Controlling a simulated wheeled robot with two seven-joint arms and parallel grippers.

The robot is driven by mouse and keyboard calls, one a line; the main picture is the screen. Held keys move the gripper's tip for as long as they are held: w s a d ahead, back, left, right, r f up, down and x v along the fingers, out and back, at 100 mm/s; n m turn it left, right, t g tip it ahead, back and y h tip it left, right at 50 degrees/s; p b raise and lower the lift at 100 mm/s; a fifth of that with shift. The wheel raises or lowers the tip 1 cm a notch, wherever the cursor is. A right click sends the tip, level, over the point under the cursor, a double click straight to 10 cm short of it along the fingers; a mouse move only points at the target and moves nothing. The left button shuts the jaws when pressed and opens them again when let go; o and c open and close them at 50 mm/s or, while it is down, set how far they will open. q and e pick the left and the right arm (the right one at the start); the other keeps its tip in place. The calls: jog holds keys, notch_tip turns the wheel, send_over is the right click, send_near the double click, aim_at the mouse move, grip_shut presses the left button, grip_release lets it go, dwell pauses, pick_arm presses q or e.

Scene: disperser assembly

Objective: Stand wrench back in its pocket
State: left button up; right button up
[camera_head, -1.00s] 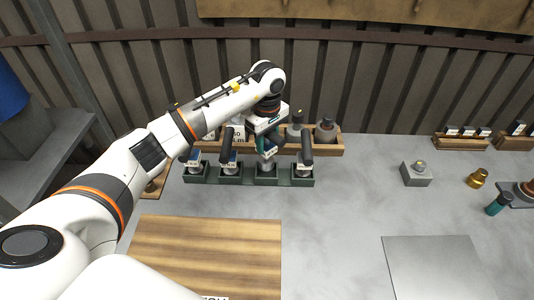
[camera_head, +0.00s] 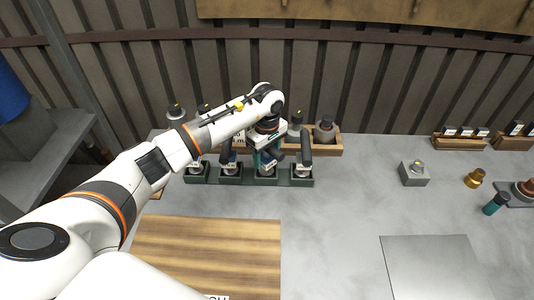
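A dark green rack (camera_head: 248,182) with a row of pockets stands on the grey table. Tools with dark handles stand in it; one dark handle (camera_head: 306,146) rises upright from the right-end pocket and another (camera_head: 227,156) from a pocket left of the gripper. My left gripper (camera_head: 267,160) points down over the third pocket from the left. A dark handle-like shape is at its fingers, but they overlap, so I cannot tell whether the wrench is gripped or how far it is in the pocket. My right gripper is out of view.
A wooden rack (camera_head: 328,144) with bottles stands right behind the green rack. A wooden board (camera_head: 205,255) lies in front. To the right are a grey block (camera_head: 415,174), a brass piece (camera_head: 476,178) and a metal plate (camera_head: 430,265). The table between is clear.

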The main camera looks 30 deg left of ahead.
pick_arm(q)
jog(key=shift+r, duration=0.2)
jog(key=shift+w+r, duration=0.1)
jog(key=shift+r, duration=0.15)
notch_tip(320, 180, up, 11)
jog(key=b, duration=0.3)
jog(key=shift+f, duration=0.15)
jog(key=shift+r, duration=0.35)
